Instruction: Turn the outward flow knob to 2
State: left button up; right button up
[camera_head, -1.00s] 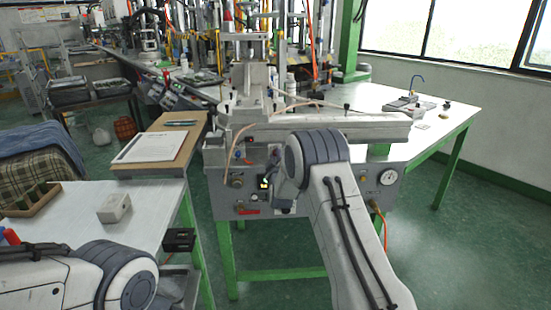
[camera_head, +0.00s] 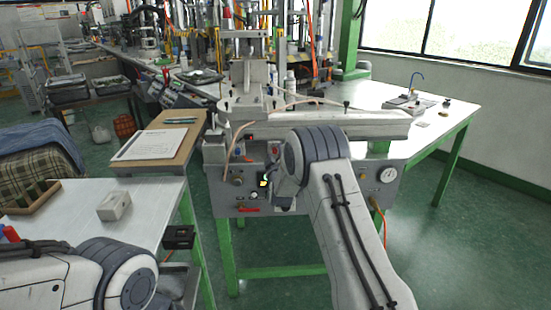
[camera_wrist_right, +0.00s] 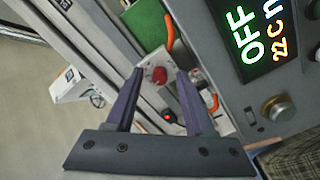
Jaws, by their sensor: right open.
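The wax machine's front panel (camera_head: 225,203) carries several knobs. One brass knob (camera_head: 238,181) is at its left; in the right wrist view a brass knob (camera_wrist_right: 278,107) lies right of the fingers, near a lit display (camera_wrist_right: 262,35) reading "OFF" above partly cut-off characters. I cannot tell which knob is the outward flow one. My right gripper (camera_wrist_right: 160,71) is open and empty, facing the panel. A red knob (camera_wrist_right: 156,75) shows between its fingertips, and a small metal knob (camera_wrist_right: 196,76) is beside the right finger; contact is unclear. My left gripper is out of view.
A round gauge (camera_head: 388,175) is at the panel's right. A clipboard (camera_head: 158,144) lies on a side stand. A white box (camera_head: 114,206) and a wooden tray (camera_head: 35,198) are on the left table. An orange hose (camera_head: 379,224) hangs below the panel.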

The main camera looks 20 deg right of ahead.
jog(key=v, duration=1)
jog(key=shift+b, duration=0.35)
jog(key=shift+s, duration=0.1)
jog(key=shift+a, duration=0.1)
